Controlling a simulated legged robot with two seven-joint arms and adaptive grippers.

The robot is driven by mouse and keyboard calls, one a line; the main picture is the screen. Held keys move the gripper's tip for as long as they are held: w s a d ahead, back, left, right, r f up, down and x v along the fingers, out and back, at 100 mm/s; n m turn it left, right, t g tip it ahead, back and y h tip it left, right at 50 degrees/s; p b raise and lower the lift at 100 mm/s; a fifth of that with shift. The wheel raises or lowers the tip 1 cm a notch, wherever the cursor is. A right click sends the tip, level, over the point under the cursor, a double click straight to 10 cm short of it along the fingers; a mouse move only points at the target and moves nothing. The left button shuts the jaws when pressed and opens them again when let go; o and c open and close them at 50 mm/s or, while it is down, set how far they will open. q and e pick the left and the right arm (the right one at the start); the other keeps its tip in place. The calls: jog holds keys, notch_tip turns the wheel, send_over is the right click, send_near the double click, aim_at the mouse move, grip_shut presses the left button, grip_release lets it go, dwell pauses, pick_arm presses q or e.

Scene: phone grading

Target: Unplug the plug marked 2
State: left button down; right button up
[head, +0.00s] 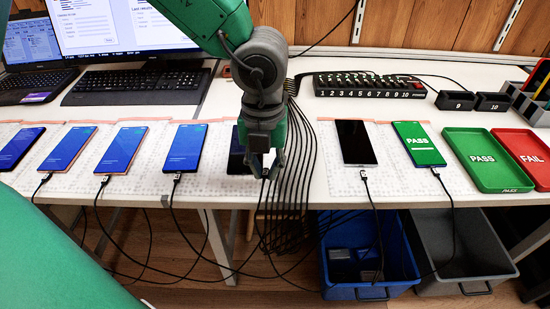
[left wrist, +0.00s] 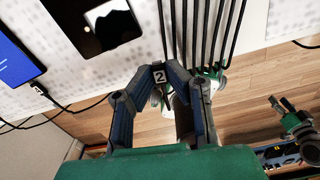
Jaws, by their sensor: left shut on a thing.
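My left gripper (head: 262,170) is at the table's front edge in the head view, shut on the plug marked 2. In the left wrist view the white "2" label of the plug (left wrist: 159,76) shows between the gripper's fingertips (left wrist: 155,70). A dark-screened phone (head: 237,155) is partly hidden behind the gripper. In the left wrist view this phone (left wrist: 92,22) lies to the upper left, and the plug appears apart from its edge. Part of what looks like my right gripper (left wrist: 282,105) shows at the right of that view; its jaws are unclear.
Right are a dark phone (head: 355,142) and a PASS phone (head: 418,143), both plugged in. A cable bundle (head: 292,170) hangs beside the gripper. Green (head: 517,187) and red trays are far right; a blue bin (head: 345,292) stands below.

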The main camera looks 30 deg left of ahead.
aim_at(267, 172)
pick_arm(q)
jog(key=shift+w+a+n, duration=0.15)
jog(key=shift+w+n, duration=0.1)
jog(key=shift+n, duration=0.65)
jog(key=shift+d+f+b, duration=0.15)
jog(key=shift+d+b, duration=0.1)
jog(key=shift+b, duration=0.15)
jog(key=shift+d+f+b, duration=0.1)
jog(key=shift+f+b, duration=0.35)
jog(key=shift+b, duration=0.1)
jog(key=f+b, duration=0.2)
jog(key=b, duration=0.1)
jog(key=shift+a+f, duration=0.25)
jog(key=shift+s+d, duration=0.1)
jog(key=c, duration=1.5)
grip_release()
